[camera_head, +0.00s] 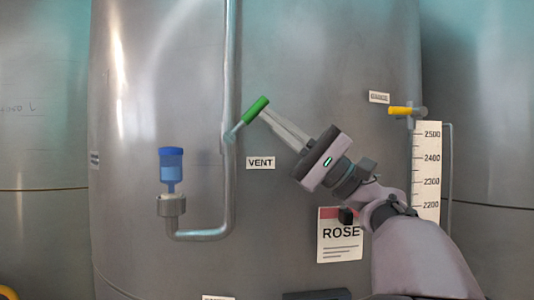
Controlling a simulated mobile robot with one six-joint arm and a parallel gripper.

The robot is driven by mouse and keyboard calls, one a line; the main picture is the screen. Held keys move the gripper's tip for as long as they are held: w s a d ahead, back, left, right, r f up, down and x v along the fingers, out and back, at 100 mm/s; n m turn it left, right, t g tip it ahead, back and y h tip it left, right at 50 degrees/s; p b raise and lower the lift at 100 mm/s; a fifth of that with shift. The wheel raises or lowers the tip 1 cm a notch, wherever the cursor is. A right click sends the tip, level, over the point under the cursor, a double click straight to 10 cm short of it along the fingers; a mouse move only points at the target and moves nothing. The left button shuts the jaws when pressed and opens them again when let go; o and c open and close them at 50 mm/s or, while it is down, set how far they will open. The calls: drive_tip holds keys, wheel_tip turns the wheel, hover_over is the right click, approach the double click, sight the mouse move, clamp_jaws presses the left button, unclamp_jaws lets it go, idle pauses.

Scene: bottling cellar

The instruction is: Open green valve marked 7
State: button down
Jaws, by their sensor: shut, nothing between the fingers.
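A valve with a green handle (255,109) sits on a vertical steel pipe (231,60) in front of a steel tank. The handle slants up and to the right from the pipe. I see no number 7 on or beside it. My gripper (264,115) reaches in from the lower right. Its fingers are shut with nothing between them, and their tips are at the right side of the green handle. I cannot tell whether they touch it.
A "VENT" label (260,163) is right of the pipe. A blue-topped fitting (171,165) stands at the pipe's lower left end. A yellow-handled valve (401,110) is above a level scale (427,170). A "ROSE" sign (338,245) is partly behind my arm.

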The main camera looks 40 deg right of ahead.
sight(263, 101)
drive_tip(key=g, duration=0.1)
drive_tip(key=r+n+h+p, duration=0.1)
drive_tip(key=r+g+p, duration=0.1)
drive_tip(key=shift+w+a+r+g, duration=0.2)
drive_tip(key=shift+w+a+g, duration=0.05)
drive_tip(key=shift+a+g, duration=0.1)
drive_tip(key=shift+w+a+r+n+g+h+p, duration=0.35)
drive_tip(key=shift+a+r+n+g+h+p, duration=0.2)
drive_tip(key=shift+g+h+p, duration=0.5)
drive_tip(key=shift+w+a+r+p, duration=0.5)
drive_tip(key=shift+a+p, duration=0.25)
